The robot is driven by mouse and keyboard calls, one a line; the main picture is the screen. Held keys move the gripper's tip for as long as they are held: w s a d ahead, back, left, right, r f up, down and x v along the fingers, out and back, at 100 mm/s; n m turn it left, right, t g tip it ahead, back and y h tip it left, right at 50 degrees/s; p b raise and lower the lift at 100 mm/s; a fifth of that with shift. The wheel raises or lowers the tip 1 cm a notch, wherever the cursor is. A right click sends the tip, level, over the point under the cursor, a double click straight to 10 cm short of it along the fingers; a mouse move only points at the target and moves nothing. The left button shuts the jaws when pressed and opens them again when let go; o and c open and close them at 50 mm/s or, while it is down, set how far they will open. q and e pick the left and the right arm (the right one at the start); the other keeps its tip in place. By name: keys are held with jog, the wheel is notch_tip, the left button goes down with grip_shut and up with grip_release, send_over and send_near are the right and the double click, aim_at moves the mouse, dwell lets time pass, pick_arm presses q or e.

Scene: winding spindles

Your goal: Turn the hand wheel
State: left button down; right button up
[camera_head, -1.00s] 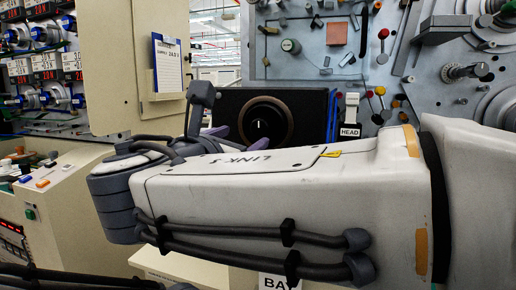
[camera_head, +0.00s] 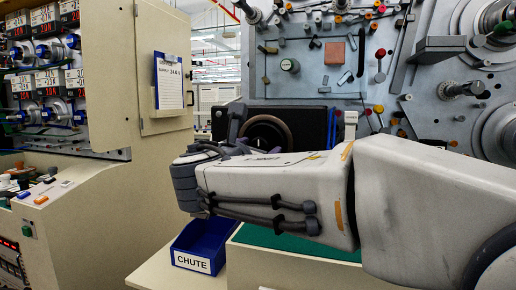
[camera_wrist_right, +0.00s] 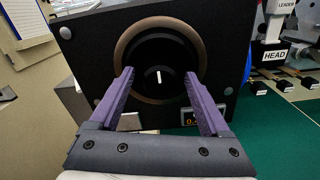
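A round black wheel with a brown rim and a short white mark (camera_wrist_right: 158,78) sits on the front of a black box (camera_wrist_right: 90,75). I take it for the hand wheel. In the head view the wheel (camera_head: 268,125) is partly hidden by my right arm. My right gripper (camera_wrist_right: 159,76) has two purple fingers spread wide with nothing between them. The fingertips overlap the left and right sides of the wheel's face in the wrist view; I cannot tell whether they touch it. In the head view the right gripper (camera_head: 228,146) is mostly hidden by its own wrist. My left gripper is not in view.
A small display (camera_wrist_right: 191,117) sits at the box's lower right. A blue CHUTE bin (camera_head: 203,238) stands low in front. A beige cabinet door with a clipboard (camera_head: 170,80) is left. A grey panel (camera_head: 425,90) with knobs and spindles rises behind right. A green mat (camera_wrist_right: 275,130) lies right.

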grip_shut()
jog(key=m+b, duration=1.5)
jog(key=m, duration=0.5)
jog(key=shift+m+b, duration=0.35)
jog(key=shift+m, duration=0.15)
dwell(0.4)
jog(key=shift+o, duration=0.6)
grip_release()
jog(key=shift+s+a, duration=0.1)
